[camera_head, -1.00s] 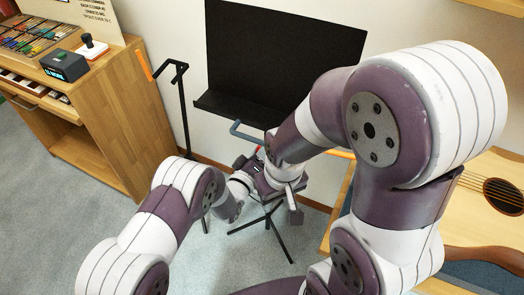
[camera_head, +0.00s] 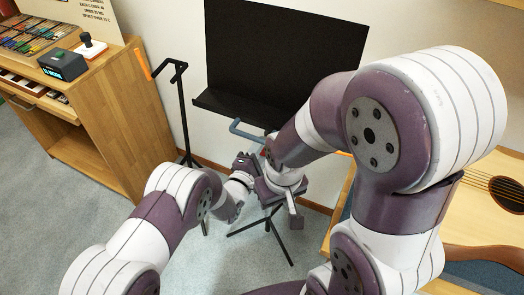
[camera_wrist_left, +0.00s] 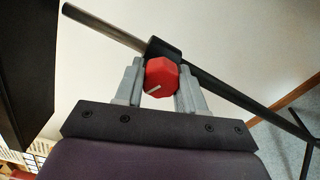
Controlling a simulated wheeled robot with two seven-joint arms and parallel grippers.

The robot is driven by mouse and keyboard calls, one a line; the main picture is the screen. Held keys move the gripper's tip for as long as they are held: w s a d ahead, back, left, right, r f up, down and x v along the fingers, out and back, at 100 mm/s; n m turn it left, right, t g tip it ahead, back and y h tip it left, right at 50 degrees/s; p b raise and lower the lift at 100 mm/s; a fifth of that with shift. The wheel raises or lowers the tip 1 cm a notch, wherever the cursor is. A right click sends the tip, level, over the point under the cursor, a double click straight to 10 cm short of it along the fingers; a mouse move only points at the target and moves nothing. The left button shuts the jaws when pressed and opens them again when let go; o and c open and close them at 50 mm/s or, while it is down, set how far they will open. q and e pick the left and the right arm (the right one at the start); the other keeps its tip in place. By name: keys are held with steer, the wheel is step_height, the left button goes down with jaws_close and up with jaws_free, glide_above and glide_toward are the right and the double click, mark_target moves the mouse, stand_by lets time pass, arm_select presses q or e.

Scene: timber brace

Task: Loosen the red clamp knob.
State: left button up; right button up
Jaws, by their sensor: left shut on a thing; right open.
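The red clamp knob (camera_wrist_left: 161,74) sits between the two grey fingers of my left gripper (camera_wrist_left: 161,88), which is shut on it. A pale pointer line shows on the knob's face. The knob is on a black collar (camera_wrist_left: 164,48), where a thin grey rod (camera_wrist_left: 103,26) enters a thicker black tube (camera_wrist_left: 225,88). In the head view a small bit of red shows beside my left gripper (camera_head: 249,162), under the black music stand desk (camera_head: 280,60). My right gripper (camera_head: 273,198) is open, close to the stand's column; its fingertips are hard to make out.
A wooden cabinet (camera_head: 120,125) with a black device (camera_head: 63,64) stands at the left. A thin black stand (camera_head: 184,115) is beside it. A guitar (camera_head: 490,190) lies on a wooden surface at the right. Tripod legs (camera_head: 280,243) spread on the grey carpet.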

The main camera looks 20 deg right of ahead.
arm_select(q)
steer(key=n, duration=0.5)
steer(key=shift+f+n+b, duration=0.1)
steer(key=shift+n+b, duration=0.2)
steer(key=n, duration=0.5)
steer(key=shift+f, duration=0.1)
steer(key=shift+s+f+n, duration=0.1)
steer(key=shift+n, duration=0.3)
steer(key=o, duration=1)
steer(key=shift+o, duration=0.2)
steer(key=p+v, duration=0.2)
steer(key=v, duration=1)
steer(key=shift+s+a, duration=0.2)
steer(key=shift+a, duration=0.1)
